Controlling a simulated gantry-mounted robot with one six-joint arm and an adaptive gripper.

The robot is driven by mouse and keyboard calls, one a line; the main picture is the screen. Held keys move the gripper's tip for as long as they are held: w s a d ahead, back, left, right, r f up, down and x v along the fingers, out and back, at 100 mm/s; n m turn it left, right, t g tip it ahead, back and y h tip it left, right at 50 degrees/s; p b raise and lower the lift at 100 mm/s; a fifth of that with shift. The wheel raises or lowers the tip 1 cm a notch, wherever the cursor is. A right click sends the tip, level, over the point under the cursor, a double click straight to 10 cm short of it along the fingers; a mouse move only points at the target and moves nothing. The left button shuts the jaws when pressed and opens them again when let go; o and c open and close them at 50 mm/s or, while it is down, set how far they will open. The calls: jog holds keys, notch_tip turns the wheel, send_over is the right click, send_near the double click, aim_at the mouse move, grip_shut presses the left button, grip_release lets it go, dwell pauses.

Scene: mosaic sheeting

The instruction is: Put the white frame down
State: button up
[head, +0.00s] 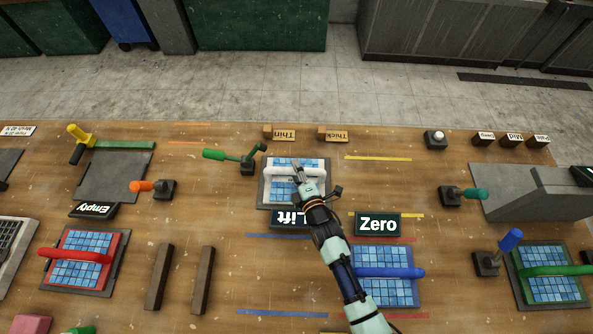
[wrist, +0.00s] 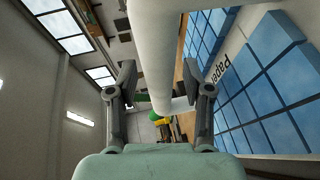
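The white frame (head: 323,187) lies over a grey plate (head: 264,196) behind the "Lift" sign, with blue tiles inside it. Its white handle (head: 318,172) arches across the top. My gripper (head: 299,176) is at this handle, near the middle of the frame. In the wrist view the white handle (wrist: 152,55) runs between the two fingers of my gripper (wrist: 160,75), one on each side and close to it. I cannot tell whether both fingers press on it. The tiles and paper (wrist: 212,72) show at the right. Whether the frame touches the plate is hidden.
The "Lift" sign (head: 288,219) and "Zero" sign (head: 378,224) stand in front of the plate. A green-handled clamp (head: 247,166) is close on the left. A blue-handled frame (head: 398,292) lies nearer, beside my arm. The table right of the white frame is mostly clear.

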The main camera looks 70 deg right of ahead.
jog(key=shift+r, duration=0.1)
jog(key=shift+s+a+r, duration=0.1)
jog(key=shift+s+a, duration=0.05)
jog(key=p+v, duration=0.1)
jog(key=v, duration=1)
jog(key=shift+s+a, duration=0.2)
jog(key=w+a+r+m+t+y, duration=0.2)
jog(key=w+a+r+y, duration=0.1)
jog(key=w+a+r, duration=0.4)
jog(key=w+a+r+m+t+y, duration=0.1)
jog(key=w+a+r+y, duration=0.25)
jog(key=w+r, duration=0.4)
jog(key=w+a+r+m+y, duration=0.1)
jog(key=a+r, duration=0.3)
jog(key=a, duration=0.6)
jog(key=w+a+r+m+y, duration=0.1)
jog(key=a+r+m+y, duration=0.2)
jog(key=a, duration=0.7)
jog(key=shift+w+r+g+y, duration=0.3)
jog(key=shift+r+y, duration=0.45)
jog(key=shift+r, duration=0.15)
